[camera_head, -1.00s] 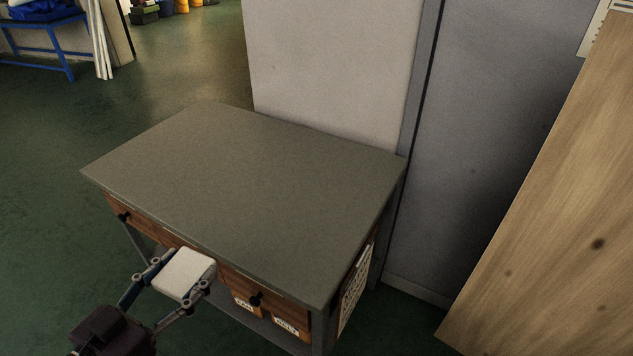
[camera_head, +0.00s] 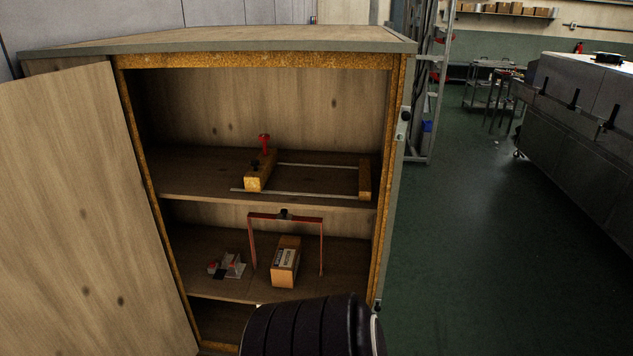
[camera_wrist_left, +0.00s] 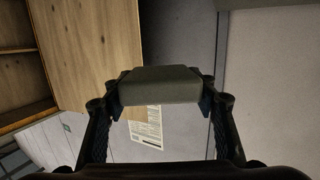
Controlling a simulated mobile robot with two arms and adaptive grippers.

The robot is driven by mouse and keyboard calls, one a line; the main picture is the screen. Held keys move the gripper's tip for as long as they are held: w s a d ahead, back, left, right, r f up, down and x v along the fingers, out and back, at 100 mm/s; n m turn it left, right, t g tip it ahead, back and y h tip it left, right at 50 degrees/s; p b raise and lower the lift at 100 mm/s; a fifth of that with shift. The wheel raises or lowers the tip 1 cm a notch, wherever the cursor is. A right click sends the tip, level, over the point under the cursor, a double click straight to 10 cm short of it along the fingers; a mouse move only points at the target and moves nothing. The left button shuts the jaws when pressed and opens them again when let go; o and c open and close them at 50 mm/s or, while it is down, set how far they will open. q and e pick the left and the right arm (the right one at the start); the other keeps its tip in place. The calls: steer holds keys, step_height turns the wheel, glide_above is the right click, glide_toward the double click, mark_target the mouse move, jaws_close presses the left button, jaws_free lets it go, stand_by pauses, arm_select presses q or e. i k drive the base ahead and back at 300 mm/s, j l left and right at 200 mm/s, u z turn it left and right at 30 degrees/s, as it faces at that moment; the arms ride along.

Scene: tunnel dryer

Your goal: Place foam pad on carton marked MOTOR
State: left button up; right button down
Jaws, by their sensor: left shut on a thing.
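My left gripper (camera_wrist_left: 160,100) is shut on the foam pad (camera_wrist_left: 160,86), a pale block that looks grey-green in the left wrist view. It grips the pad by its two ends, in the air in front of a grey panel. A small brown carton (camera_head: 285,268) stands on a lower shelf of the open wooden cabinet (camera_head: 255,57) in the head view. It has a pale label on top, too small to read, so I cannot tell if it says MOTOR. Neither gripper shows in the head view.
A red frame (camera_head: 250,240) stands around or behind the carton. Small red and grey items (camera_head: 228,265) lie left of it. A wooden clamp-like frame (camera_head: 262,172) lies on the shelf above. The cabinet door (camera_head: 85,200) stands open at left. Green floor (camera_head: 470,250) is clear at right.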

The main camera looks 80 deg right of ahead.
mark_target(287, 251)
steer(key=z, duration=1.75)
steer(key=i+j+z, duration=0.1)
steer(key=z, duration=0.35)
steer(key=i+j+z, duration=0.2)
steer(key=z, duration=0.25)
steer(key=i+j+z, duration=0.1)
steer(key=j+z, duration=0.15)
steer(key=z, duration=0.2)
